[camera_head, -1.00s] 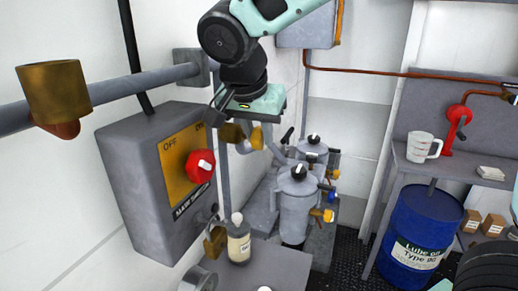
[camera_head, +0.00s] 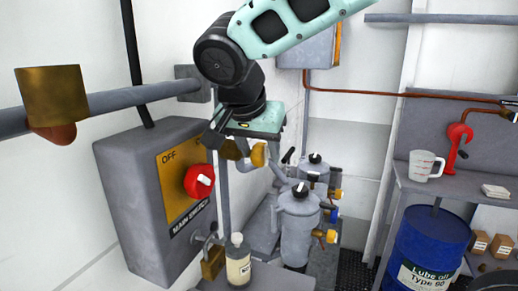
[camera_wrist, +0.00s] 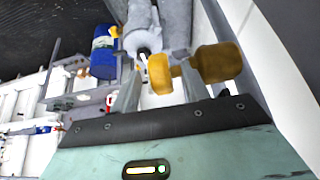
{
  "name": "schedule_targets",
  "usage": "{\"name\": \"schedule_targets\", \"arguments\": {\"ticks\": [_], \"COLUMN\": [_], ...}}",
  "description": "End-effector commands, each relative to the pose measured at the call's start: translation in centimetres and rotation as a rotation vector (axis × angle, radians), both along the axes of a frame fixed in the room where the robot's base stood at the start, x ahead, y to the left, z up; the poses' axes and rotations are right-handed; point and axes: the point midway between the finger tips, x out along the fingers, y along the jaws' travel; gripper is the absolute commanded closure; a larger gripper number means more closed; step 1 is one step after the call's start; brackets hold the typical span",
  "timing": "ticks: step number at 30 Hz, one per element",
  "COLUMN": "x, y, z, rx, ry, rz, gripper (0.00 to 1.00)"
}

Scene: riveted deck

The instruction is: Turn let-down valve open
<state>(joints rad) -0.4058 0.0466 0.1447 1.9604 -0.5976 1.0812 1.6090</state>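A yellow knob (camera_head: 258,154) on a brass body (camera_head: 231,149) sits by the wall right of the main switch box; I take it for the let-down valve, though no label shows. In the wrist view the knob (camera_wrist: 159,74) lies in the gap between my fingers, and its brass body (camera_wrist: 218,62) is to the right, behind the right finger. My gripper (camera_wrist: 160,82) is open, one finger on each side of the knob; I cannot tell whether either touches it. In the head view my gripper (camera_head: 246,148) points down over the valve, its fingers partly hidden.
The grey switch box (camera_head: 155,195) with a red knob (camera_head: 199,181) stands close left. Grey filter canisters (camera_head: 298,222) with small yellow and blue handles stand below right. A bottle (camera_head: 238,262) is below. A blue drum (camera_head: 428,245) and shelf are at right.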

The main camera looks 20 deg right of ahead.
Motion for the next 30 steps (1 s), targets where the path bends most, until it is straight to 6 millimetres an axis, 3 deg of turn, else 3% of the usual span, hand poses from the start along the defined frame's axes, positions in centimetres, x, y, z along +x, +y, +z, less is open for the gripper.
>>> {"name": "schedule_targets", "arguments": {"ticks": [8,24,30], "x": [-0.5,-4.8,-5.9], "y": [0.6,4.9,5.9], "z": [1.3,11.7,14.2], "rx": [0.002,0.002,0.001], "ry": [-0.002,-0.002,-0.001], "rz": [0.002,0.002,0.002], "gripper": [0.55,0.55,0.55]}}
